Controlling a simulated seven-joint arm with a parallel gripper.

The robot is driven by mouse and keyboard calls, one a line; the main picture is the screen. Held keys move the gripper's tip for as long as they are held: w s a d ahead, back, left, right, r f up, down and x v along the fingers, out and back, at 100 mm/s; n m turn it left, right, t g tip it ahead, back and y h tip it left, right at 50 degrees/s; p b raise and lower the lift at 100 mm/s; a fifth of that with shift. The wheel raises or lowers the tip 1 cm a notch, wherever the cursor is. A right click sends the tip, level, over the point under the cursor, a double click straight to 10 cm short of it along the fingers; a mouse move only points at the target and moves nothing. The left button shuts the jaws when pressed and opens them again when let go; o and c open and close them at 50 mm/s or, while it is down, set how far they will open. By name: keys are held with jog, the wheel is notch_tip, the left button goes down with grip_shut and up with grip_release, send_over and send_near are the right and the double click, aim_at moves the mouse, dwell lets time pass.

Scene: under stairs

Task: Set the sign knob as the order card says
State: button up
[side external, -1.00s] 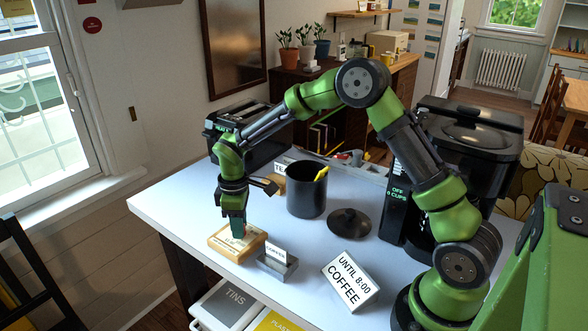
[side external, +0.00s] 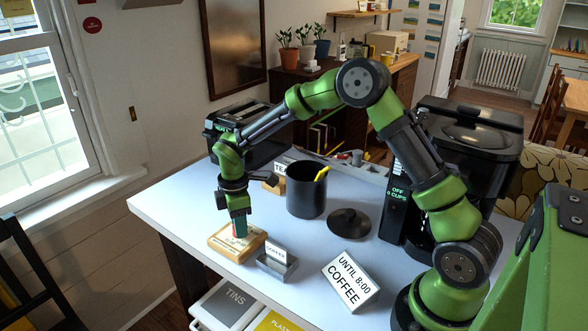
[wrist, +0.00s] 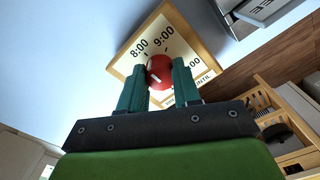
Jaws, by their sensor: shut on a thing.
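The sign (side external: 222,244) is a wooden-framed board lying near the table's front left edge. In the wrist view its face (wrist: 150,28) reads 8:00, 9:00, a partly hidden third time and UNTIL. Its red knob (wrist: 158,68) is between my gripper's teal fingers (wrist: 160,80), which are shut on it. A white mark shows on the knob; I cannot tell exactly which time it points at. In the side view my gripper (side external: 239,233) points down onto the sign. The order card (side external: 350,281), tilted at the front of the table, reads UNTIL 8:00 COFFEE.
A small COFFEE tag and grey tray (side external: 277,262) stand just right of the sign. Behind are a black canister (side external: 306,192), a black lid (side external: 349,223) and a TEA tag (side external: 281,168). A coffee maker (side external: 455,150) stands right, a toaster (side external: 250,130) back left.

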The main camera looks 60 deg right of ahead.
jog(key=shift+r, duration=0.1)
jog(key=o, duration=1.1)
jog(key=shift+c, duration=0.2)
notch_tip(320, 180, up, 17)
